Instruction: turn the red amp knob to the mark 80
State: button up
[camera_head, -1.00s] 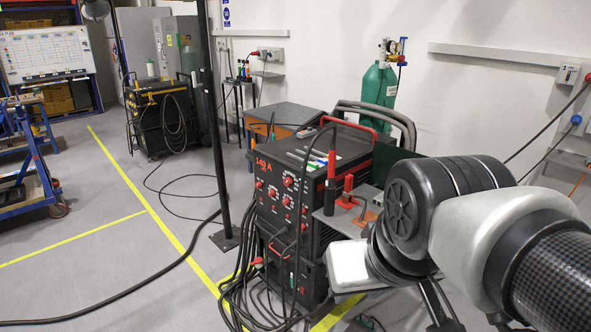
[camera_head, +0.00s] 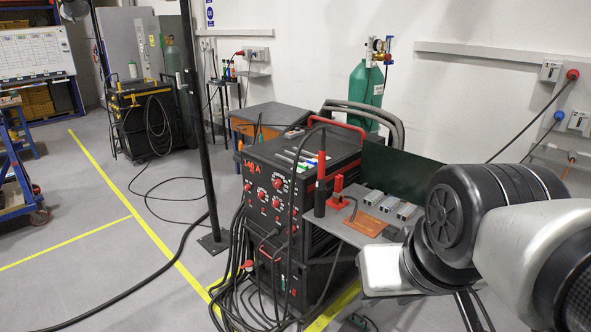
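The black welding machine (camera_head: 330,255) stands in the middle of the view. Its front panel carries several red knobs, among them an upper left knob (camera_head: 248,164) and a larger upper knob (camera_head: 277,183). A red display (camera_head: 252,168) sits near the panel's top left and seems to read 140 A. I cannot tell which knob is the amp knob, and its scale marks are too small to read. My arm comes in from the right, with a pale link end beside the machine. My gripper's fingers are not in view.
A grey side table (camera_head: 352,232) with a red clamp (camera_head: 338,188) and metal pieces adjoins the machine's right side. Cables (camera_head: 235,290) hang and pile at its front left. A black post (camera_head: 202,130) stands left. A green gas cylinder (camera_head: 367,90) stands behind. Floor at left is mostly clear.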

aim_at(277, 183)
jog(key=i+j+u, duration=0.2)
jog(key=i+j, duration=1.25)
jog(key=i, duration=0.05)
